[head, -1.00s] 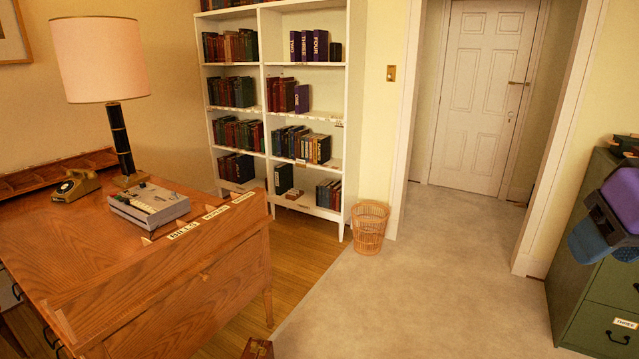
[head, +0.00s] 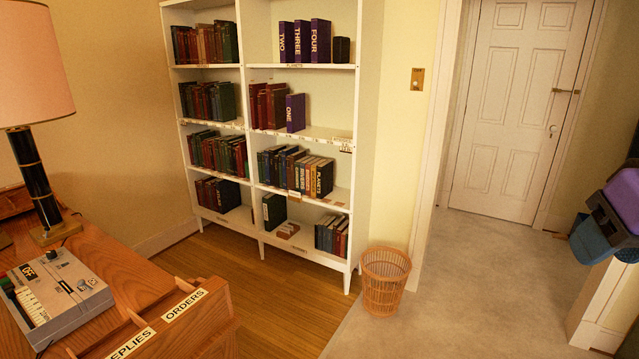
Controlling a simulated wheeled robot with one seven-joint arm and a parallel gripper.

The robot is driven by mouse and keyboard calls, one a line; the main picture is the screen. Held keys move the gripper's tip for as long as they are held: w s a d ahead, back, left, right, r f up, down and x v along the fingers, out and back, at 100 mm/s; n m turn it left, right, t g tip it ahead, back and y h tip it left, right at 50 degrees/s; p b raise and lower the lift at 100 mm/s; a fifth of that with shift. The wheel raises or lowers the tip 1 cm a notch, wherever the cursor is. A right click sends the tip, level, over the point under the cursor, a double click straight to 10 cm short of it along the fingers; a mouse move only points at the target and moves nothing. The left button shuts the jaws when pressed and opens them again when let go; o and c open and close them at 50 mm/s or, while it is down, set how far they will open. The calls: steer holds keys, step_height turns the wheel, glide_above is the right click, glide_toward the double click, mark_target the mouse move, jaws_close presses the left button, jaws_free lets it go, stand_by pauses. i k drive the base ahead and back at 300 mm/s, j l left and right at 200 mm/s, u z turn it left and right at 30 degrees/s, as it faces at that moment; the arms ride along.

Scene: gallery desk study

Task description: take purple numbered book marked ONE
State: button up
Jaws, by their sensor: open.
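The purple book marked ONE (head: 296,112) stands upright on the second shelf from the top, in the right bay of the white bookcase (head: 246,128). It is at the right end of a row of red books (head: 269,106), with free shelf to its right. Purple books marked TWO (head: 287,42), THREE (head: 302,41) and FOUR (head: 320,41) stand on the shelf above. My gripper (head: 582,240) is at the right edge of the head view, partly cut off, well away from the bookcase. It is open, and nothing shows in it.
The wooden desk (head: 150,285) with a lamp (head: 34,170) and a grey machine (head: 58,295) fills the lower left. A wicker basket (head: 385,282) stands on the floor right of the bookcase. Clear floor lies between desk and basket. A white door (head: 515,110) is behind.

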mark_target(294, 103)
steer(key=i+u, duration=0.1)
steer(key=i, duration=0.45)
steer(key=i+l+u, duration=0.1)
steer(key=i, duration=0.4)
steer(key=i+l+u, duration=0.15)
steer(key=i, duration=0.4)
steer(key=i+l+u, duration=0.2)
steer(key=i+u, duration=0.25)
steer(key=i+l+u, duration=0.3)
steer(key=u, duration=0.15)
steer(key=i+l+u, duration=0.6)
steer(key=l, duration=0.3)
